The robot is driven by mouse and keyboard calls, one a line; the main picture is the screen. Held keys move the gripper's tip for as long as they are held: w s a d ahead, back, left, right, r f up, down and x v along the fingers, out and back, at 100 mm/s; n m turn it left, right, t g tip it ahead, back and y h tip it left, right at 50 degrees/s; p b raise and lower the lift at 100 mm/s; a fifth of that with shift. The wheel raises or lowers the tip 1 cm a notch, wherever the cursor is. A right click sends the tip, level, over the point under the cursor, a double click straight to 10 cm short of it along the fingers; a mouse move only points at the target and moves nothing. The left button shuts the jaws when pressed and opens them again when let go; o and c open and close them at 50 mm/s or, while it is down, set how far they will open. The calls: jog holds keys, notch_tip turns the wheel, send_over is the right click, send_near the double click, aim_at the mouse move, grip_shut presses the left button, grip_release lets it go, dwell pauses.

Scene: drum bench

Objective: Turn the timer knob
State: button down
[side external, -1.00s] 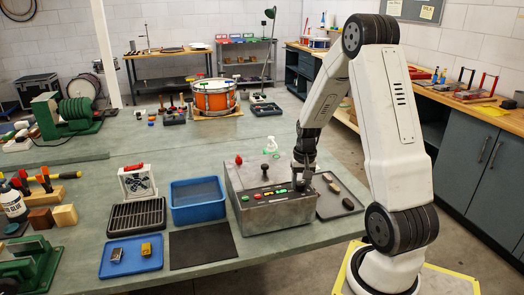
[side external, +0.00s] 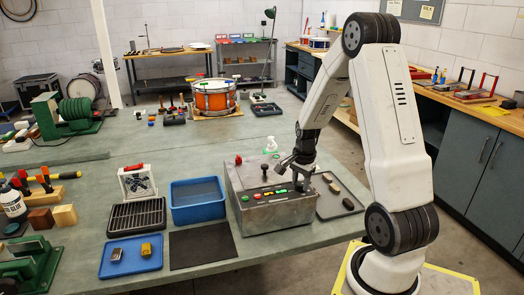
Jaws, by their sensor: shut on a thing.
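The grey metal control box (side external: 272,208) stands on the bench. It has coloured buttons along its sloped front, a red knob (side external: 239,160) and a black-topped lever (side external: 264,168). My gripper (side external: 301,183) points down at the right end of the box's top and is shut on the timer knob. The jaws cover the knob, so its shape and pointer position cannot be made out.
A blue bin (side external: 197,214), a black rack (side external: 137,216) and a blue tray (side external: 131,264) stand left of the box. A dark tray (side external: 352,204) with small items lies close on the right. A white spray bottle (side external: 271,144) stands behind.

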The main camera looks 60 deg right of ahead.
aim_at(301, 184)
jog(key=shift+a+m, duration=0.1)
jog(key=shift+m, duration=0.2)
jog(key=shift+c, duration=1.4)
grip_release()
jog(key=shift+s+r, duration=0.2)
jog(key=shift+r, duration=3.7)
